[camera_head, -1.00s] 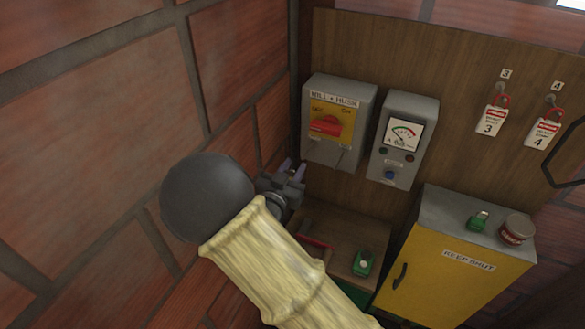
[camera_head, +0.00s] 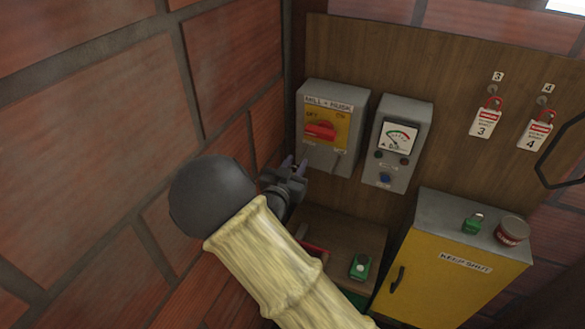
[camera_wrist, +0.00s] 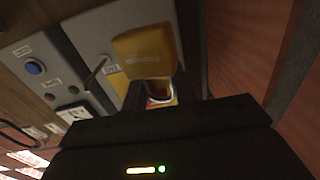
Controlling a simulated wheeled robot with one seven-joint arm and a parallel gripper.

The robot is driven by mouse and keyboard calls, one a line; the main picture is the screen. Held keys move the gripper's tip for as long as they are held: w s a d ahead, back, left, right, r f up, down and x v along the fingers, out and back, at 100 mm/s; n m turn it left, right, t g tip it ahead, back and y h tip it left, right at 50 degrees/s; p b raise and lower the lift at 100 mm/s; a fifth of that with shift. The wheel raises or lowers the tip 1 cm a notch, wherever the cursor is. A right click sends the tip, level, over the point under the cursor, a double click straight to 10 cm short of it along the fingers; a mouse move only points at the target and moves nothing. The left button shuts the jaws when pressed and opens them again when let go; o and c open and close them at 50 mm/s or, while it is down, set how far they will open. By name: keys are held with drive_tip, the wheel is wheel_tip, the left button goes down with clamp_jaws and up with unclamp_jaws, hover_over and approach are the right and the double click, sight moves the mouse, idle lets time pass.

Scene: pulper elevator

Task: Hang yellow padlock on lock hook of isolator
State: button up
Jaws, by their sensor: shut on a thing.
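The yellow padlock (camera_wrist: 145,54) is held between the dark fingers of my gripper in the wrist view, with part of its shackle showing below its body. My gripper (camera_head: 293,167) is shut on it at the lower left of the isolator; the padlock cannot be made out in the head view. The isolator (camera_head: 309,153) is a grey box marked MILL + HUSK with a yellow plate and a red handle. Its lock hook (camera_head: 337,160) is a thin dark piece at the box's lower right. In the wrist view the hook (camera_wrist: 97,73) is left of the padlock, apart from it.
A grey meter box (camera_head: 402,166) hangs right of the isolator. Red padlocks with tags 3 (camera_head: 485,122) and 4 (camera_head: 535,134) hang further right. A yellow cabinet (camera_head: 440,285) holds a green padlock (camera_head: 472,224) and a tin (camera_head: 513,230). A brick wall (camera_head: 90,110) is close on the left.

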sight(302, 157)
drive_tip(key=shift+x, duration=1.65)
drive_tip(key=shift+w+d+f+b, duration=0.35)
drive_tip(key=shift+w+f+b, duration=0.3)
drive_tip(key=shift+w+b, duration=0.15)
drive_tip(key=o, duration=1.1)
drive_tip(key=shift+s, duration=0.1)
drive_tip(key=shift+s+a+f+b, duration=0.15)
drive_tip(key=shift+s+a+b, duration=0.1)
drive_tip(key=shift+s+b, duration=0.25)
drive_tip(key=b+v, duration=0.5)
drive_tip(key=v, duration=1.1)
drive_tip(key=shift+s+r, duration=0.2)
drive_tip(key=shift+r, duration=0.05)
